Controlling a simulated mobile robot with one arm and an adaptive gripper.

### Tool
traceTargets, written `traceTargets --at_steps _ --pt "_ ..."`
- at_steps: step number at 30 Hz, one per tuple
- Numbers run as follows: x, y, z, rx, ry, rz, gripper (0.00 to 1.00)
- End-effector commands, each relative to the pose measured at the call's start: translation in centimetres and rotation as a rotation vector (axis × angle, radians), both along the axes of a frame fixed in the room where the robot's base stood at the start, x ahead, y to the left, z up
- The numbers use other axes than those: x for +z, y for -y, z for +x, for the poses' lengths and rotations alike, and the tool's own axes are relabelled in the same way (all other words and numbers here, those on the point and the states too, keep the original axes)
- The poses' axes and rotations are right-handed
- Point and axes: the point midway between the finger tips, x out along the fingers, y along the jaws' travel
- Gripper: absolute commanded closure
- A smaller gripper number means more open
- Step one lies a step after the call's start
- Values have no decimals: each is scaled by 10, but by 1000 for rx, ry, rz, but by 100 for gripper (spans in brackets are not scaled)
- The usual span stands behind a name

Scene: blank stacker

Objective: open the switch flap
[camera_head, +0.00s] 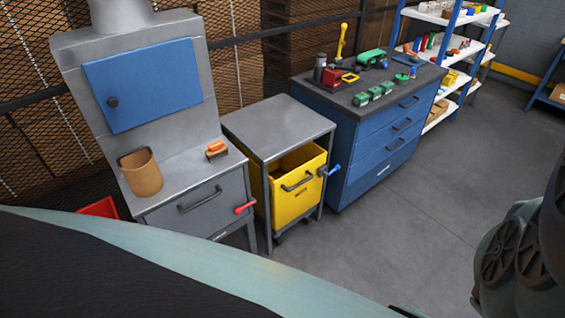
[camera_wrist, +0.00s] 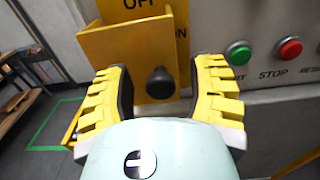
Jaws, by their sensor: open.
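In the wrist view a yellow switch flap (camera_wrist: 118,45) is on a light grey machine panel. The word OFF shows above it, and part of the word ON shows at its right edge. A round black knob (camera_wrist: 160,83) sticks out low on the yellow part. My gripper (camera_wrist: 163,72) is open, with one yellow-padded finger to the left and one to the right of the knob. No contact with the knob or flap is visible. The gripper's body hides the area below. I cannot make out the switch or my gripper in the head view.
A green button (camera_wrist: 238,53) and a red STOP button (camera_wrist: 289,48) sit close right of my right finger. The head view shows a grey cabinet (camera_head: 190,205), a yellow bin (camera_head: 300,200), a blue drawer bench (camera_head: 375,150) and open floor at right.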

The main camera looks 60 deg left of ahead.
Motion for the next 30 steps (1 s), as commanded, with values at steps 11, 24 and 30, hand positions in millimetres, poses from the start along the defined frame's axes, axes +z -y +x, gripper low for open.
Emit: traceTargets --at_steps 11,24,30 --pt "0 0 0 -2 0 1 67" --pt "0 0 0 -1 0 1 100" --pt "-1 -1 0 -2 0 1 100"
